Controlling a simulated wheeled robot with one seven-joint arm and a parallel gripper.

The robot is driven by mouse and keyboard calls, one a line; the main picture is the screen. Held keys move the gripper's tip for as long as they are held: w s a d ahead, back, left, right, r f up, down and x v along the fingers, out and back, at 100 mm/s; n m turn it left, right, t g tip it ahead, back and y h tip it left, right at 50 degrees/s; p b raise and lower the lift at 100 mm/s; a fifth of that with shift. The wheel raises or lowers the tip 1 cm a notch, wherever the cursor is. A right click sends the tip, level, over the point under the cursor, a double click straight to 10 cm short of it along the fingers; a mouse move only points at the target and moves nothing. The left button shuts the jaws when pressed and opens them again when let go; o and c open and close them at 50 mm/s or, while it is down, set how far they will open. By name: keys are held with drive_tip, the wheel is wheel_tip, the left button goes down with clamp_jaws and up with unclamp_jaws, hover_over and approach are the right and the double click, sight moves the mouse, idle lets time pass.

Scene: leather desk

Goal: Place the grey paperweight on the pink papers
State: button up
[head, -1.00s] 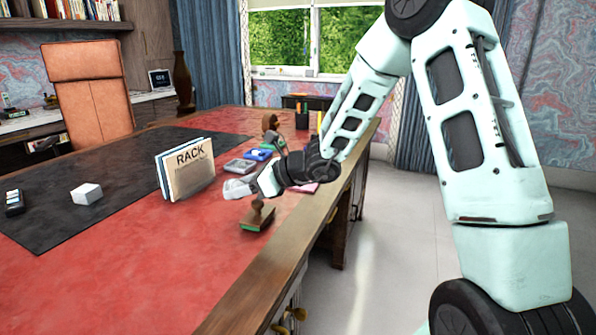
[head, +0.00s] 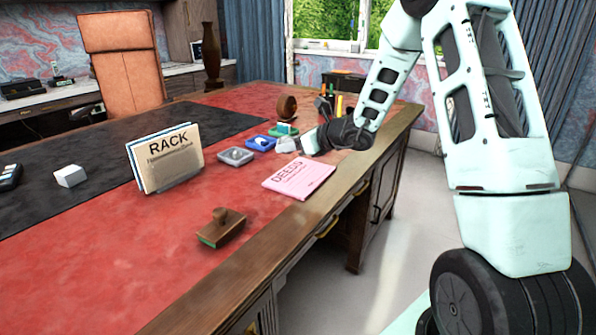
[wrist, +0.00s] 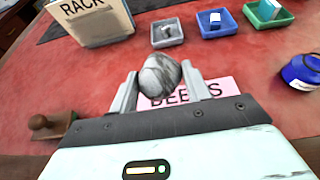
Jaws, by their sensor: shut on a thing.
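The grey paperweight (wrist: 158,78) is a rounded, veined stone between my fingers in the wrist view. My gripper (wrist: 159,92) is shut on it and holds it. In the head view my gripper (head: 288,146) is at the far side of the pink papers, near the small trays; the stone cannot be told clearly from the fingers there. The pink papers (head: 299,178), marked DEEDS, lie flat near the desk's right edge. In the wrist view the pink papers (wrist: 216,88) show behind the stone, which hides part of them.
A stamp (head: 221,227) lies nearer on the red leather. A rack of folders (head: 168,160) stands left. Grey (head: 235,156), blue (head: 261,144) and green (wrist: 268,13) trays lie beyond the papers. A blue bottle (wrist: 301,72) is at the wrist view's right.

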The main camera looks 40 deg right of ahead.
sight(291, 178)
drive_tip(key=shift+a+f+b, duration=0.1)
drive_tip(key=shift+f+b, duration=0.25)
drive_tip(key=shift+f, duration=3.65)
drive_tip(key=shift+f, duration=0.2)
drive_tip(key=o, duration=1.1)
drive_tip(key=shift+c, duration=0.2)
drive_tip(key=shift+r, duration=0.15)
